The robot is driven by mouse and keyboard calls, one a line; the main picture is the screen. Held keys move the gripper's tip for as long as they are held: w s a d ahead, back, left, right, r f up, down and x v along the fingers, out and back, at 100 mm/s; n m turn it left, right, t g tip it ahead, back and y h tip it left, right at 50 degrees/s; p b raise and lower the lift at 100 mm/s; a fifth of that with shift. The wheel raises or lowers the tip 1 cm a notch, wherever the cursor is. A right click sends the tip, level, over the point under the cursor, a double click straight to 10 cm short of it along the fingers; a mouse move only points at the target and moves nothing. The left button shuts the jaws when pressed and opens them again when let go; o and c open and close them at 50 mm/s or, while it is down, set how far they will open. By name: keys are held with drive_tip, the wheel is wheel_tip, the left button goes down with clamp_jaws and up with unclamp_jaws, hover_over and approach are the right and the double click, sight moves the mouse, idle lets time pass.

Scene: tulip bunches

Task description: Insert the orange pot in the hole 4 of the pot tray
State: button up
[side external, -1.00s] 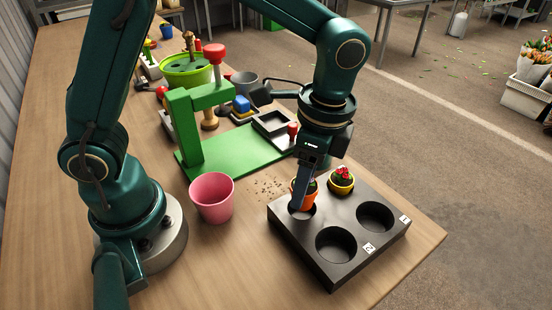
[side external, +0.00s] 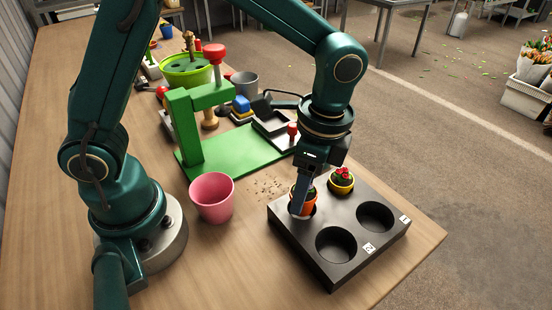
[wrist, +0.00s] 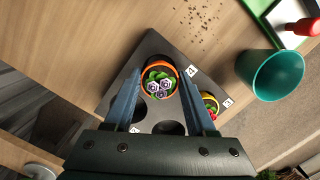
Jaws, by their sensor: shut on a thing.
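The orange pot (side external: 307,207) holds a green plant, with pale purple and white flowers visible in the wrist view, where its orange rim (wrist: 176,82) shows between my fingers. My gripper (side external: 299,204) is shut on the pot, with a finger on each side. The pot is upright at the tray's back-left hole in the side view, its lower part down in the hole. Whether it rests on the bottom is hidden. The dark pot tray (side external: 289,232) has empty holes at front and right. A yellow pot (side external: 342,187) with red flowers sits in the remaining hole.
A pink pot (side external: 212,198) stands left of the tray. A teal pot (wrist: 277,76) shows beyond the tray in the wrist view. A green stand (side external: 195,135) and a red-knobbed tool (side external: 292,130) are behind. Scattered soil (side external: 268,188) lies beside the tray.

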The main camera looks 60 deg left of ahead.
drive_tip(key=shift+f, duration=1)
drive_tip(key=o, duration=1.4)
drive_tip(key=shift+o, duration=0.2)
drive_tip(key=shift+w+d+r, duration=0.1)
drive_tip(key=shift+d+r, duration=0.05)
drive_tip(key=shift+r, duration=1.15)
drive_tip(key=shift+w+d+r, duration=0.1)
drive_tip(key=shift+r, duration=1.2)
